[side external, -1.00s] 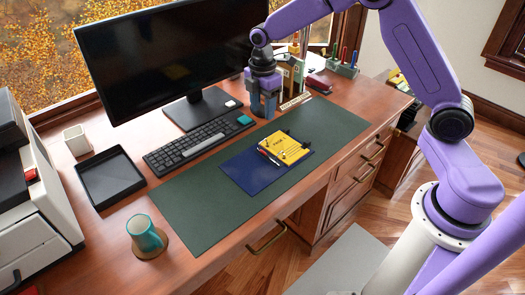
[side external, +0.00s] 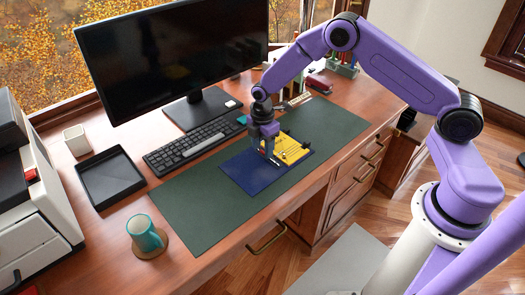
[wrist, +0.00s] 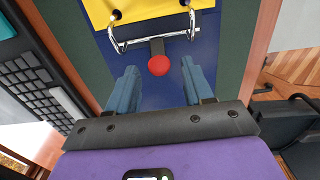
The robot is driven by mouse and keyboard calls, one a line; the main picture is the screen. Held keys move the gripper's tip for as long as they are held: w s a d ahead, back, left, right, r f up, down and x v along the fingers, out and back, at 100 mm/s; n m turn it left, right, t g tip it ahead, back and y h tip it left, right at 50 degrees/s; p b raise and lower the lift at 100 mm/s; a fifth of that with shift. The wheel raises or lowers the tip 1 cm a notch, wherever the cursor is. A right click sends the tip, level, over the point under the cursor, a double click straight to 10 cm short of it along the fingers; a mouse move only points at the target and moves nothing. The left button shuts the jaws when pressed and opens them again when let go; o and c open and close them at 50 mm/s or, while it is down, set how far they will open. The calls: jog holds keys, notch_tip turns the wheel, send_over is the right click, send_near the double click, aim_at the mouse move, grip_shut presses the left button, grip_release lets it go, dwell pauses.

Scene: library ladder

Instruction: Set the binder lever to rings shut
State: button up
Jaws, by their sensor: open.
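The blue binder (side external: 242,174) lies open on the green desk mat, with a yellow sheet (side external: 287,149) on its far part. In the wrist view the binder (wrist: 204,50) shows metal rings (wrist: 180,33) at the yellow sheet's edge. The binder lever (wrist: 159,65) has a red ball knob and sits just below the rings. My gripper (wrist: 155,88) is open, its two blue fingers on either side of the knob with clear gaps. In the side view my gripper (side external: 262,148) is over the binder and partly hides the rings; the height gap is unclear.
A keyboard (side external: 190,146) and monitor (side external: 170,55) stand behind the green mat (side external: 183,210). A red stapler-like object (side external: 319,83) is at the back right. The front of the mat is clear.

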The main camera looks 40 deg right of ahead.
jog(key=shift+f, duration=1.2)
jog(key=shift+c, duration=0.3)
grip_shut()
jog(key=shift+d, duration=0.1)
jog(key=shift+d+r+y, duration=0.15)
jog(key=shift+d+y, duration=0.15)
jog(key=shift+y, duration=0.7)
jog(key=shift+o, duration=0.3)
grip_release()
